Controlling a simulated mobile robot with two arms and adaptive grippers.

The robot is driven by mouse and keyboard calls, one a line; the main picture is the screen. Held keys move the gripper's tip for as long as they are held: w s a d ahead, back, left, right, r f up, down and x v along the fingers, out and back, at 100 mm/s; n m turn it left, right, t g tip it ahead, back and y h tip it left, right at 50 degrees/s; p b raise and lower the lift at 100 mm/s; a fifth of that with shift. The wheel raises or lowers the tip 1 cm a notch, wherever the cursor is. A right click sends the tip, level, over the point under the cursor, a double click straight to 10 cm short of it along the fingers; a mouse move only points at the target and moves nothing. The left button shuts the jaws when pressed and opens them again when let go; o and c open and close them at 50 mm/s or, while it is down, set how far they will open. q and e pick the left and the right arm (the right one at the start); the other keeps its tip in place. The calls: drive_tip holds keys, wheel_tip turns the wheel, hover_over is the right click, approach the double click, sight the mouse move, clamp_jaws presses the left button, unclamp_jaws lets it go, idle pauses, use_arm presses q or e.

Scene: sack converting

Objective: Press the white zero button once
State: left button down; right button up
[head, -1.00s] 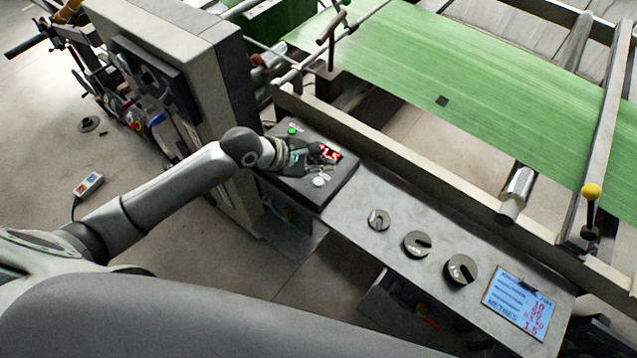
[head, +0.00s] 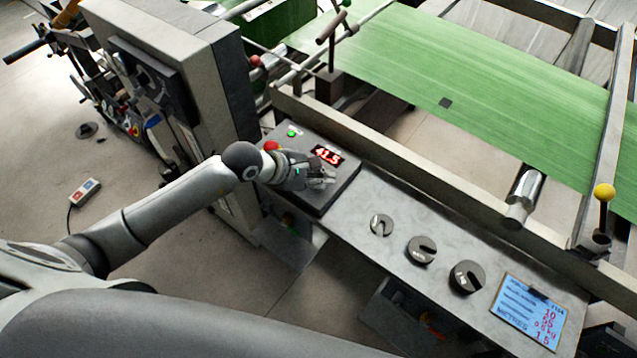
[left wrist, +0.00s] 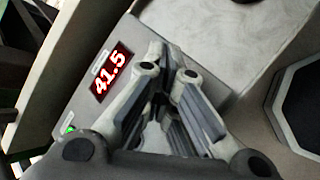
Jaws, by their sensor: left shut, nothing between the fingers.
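The control box (head: 343,182) has a dark sloping top with a red-digit display (head: 327,155) reading 41.5. A green button (head: 291,133) and a red button (head: 271,146) sit on its left part. My left gripper (head: 325,179) is shut and empty, with its fingertips over the front right part of the box top. The white button is hidden behind the gripper. In the left wrist view the fingertips (left wrist: 168,62) are over the box, right of the display (left wrist: 109,72); I cannot tell whether they touch it. My right gripper is not in view.
Several slotted dark weights (head: 421,250) lie on the grey bench right of the box. A clipboard sheet (head: 528,308) lies at its right end. A machine rail (head: 400,165) runs behind, with green sheet (head: 470,80) beyond. A tall grey cabinet (head: 215,75) stands left.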

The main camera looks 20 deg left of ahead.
sight(320, 188)
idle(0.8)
use_arm(q)
drive_tip(key=shift+f+b, duration=0.45)
drive_tip(key=shift+b, duration=0.1)
drive_tip(key=shift+f+b, duration=0.4)
drive_tip(key=shift+b, duration=0.05)
idle(0.5)
drive_tip(key=shift+r, duration=0.1)
drive_tip(key=shift+r+p, duration=0.5)
drive_tip(key=shift+r, duration=0.25)
drive_tip(key=shift+r+p, duration=1.55)
drive_tip(key=shift+r, duration=0.95)
